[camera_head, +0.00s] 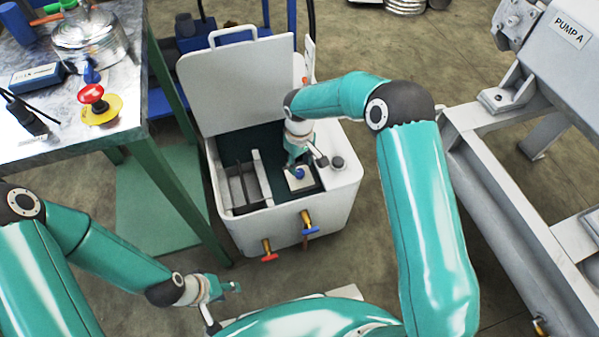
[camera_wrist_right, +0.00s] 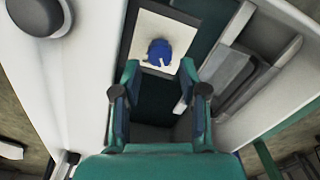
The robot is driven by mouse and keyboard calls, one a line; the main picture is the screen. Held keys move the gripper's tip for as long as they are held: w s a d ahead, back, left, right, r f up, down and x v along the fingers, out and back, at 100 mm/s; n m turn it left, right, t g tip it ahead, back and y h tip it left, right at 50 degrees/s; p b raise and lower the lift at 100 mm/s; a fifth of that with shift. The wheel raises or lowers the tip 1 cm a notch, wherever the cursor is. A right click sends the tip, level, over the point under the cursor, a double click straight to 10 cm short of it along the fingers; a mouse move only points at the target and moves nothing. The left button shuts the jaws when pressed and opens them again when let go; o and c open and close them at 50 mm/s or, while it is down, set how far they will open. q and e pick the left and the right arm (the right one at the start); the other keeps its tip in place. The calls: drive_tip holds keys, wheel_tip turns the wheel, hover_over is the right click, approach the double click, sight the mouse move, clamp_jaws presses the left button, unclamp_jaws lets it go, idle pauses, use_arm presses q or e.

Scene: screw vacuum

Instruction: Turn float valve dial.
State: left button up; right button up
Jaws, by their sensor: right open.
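The blue dial (camera_head: 299,174) sits on a pale square plate (camera_head: 306,183) inside the open white box. In the right wrist view the dial (camera_wrist_right: 159,52) is on its light plate (camera_wrist_right: 139,32), just beyond the fingertips. My right gripper (camera_head: 297,160) is inside the box, above and beside the dial. In the wrist view my right gripper (camera_wrist_right: 160,75) has its two fingers apart, with the dial ahead of the gap and nothing seen between them. My left gripper (camera_head: 228,288) is low at the left, away from the box; its finger gap is too small to make out.
The white box (camera_head: 345,190) has a raised lid (camera_head: 240,85), inner dividers, a black knob (camera_head: 338,163) on its rim, and red-handled and blue-handled taps (camera_head: 310,231) in front. A workbench (camera_head: 130,60) stands left. A grey frame marked PUMP A (camera_head: 570,30) stands right.

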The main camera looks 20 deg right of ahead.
sight(300, 172)
drive_tip(key=shift+f+b, duration=0.35)
drive_tip(key=shift+f, duration=1.7)
drive_tip(key=shift+c, duration=0.2)
